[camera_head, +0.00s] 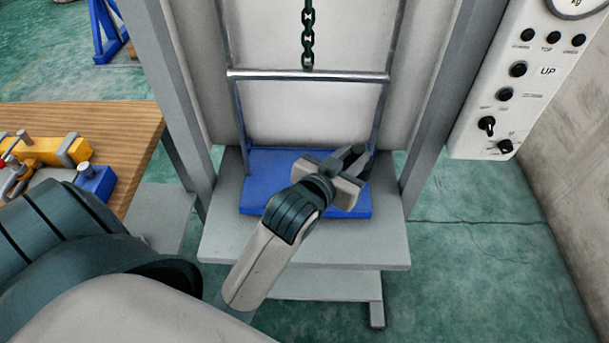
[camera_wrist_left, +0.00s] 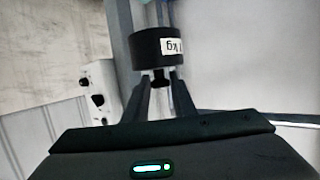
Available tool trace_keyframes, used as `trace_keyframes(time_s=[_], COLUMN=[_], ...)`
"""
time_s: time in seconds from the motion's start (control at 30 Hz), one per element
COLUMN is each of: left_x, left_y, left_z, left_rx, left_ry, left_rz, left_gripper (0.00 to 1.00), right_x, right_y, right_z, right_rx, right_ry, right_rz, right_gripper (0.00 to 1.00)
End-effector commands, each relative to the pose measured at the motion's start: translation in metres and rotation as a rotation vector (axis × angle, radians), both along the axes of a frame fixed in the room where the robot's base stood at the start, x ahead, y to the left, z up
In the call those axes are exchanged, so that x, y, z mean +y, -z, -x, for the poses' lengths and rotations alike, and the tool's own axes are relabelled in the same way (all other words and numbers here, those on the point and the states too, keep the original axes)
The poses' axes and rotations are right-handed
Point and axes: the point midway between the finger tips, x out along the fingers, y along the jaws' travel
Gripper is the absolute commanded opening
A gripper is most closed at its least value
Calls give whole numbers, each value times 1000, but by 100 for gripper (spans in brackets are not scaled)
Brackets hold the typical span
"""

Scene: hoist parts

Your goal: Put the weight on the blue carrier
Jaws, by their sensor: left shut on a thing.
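The weight (camera_wrist_left: 157,47) is a short black cylinder with a white 1 kg label, upside down in the left wrist view. It sits between the fingertips of my left gripper (camera_wrist_left: 160,84), which is shut on it. In the head view my left gripper (camera_head: 351,160) is over the right part of the blue carrier (camera_head: 268,182), and the weight is hard to make out there. The carrier is a flat blue plate with metal side rods and a crossbar. I cannot tell whether the weight touches the plate. My right gripper is not in view.
A dark chain (camera_head: 307,35) hangs down to the crossbar (camera_head: 310,76). Grey posts flank the carrier above a grey base (camera_head: 305,240). A control panel (camera_head: 520,80) is at the right. A wooden table (camera_head: 125,125) with yellow and blue parts is at the left.

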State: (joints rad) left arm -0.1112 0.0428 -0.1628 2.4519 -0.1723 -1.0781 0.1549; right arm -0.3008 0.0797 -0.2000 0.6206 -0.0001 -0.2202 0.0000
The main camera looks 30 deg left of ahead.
Motion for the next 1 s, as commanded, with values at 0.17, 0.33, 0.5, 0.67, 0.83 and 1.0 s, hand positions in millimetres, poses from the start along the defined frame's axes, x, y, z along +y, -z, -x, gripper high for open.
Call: trace_keyframes(time_s=[0.17,0.33,0.5,0.67,0.83,1.0], left_x=[1,6,20,43,73,104], left_y=[-6,0,15,35,56,72], left_z=[-1,1,5,13,24,35], left_rx=[-15,-13,-12,-10,-10,-11], left_ry=[0,2,12,29,53,81], left_rz=[0,-1,-5,-7,-8,-7], left_gripper=[0,0,0,0,0,0], right_x=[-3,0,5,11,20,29], right_y=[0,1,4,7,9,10], right_z=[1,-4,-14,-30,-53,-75], right_rx=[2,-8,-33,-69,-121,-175], right_ry=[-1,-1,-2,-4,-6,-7], right_rz=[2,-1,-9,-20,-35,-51], right_gripper=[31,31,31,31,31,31])
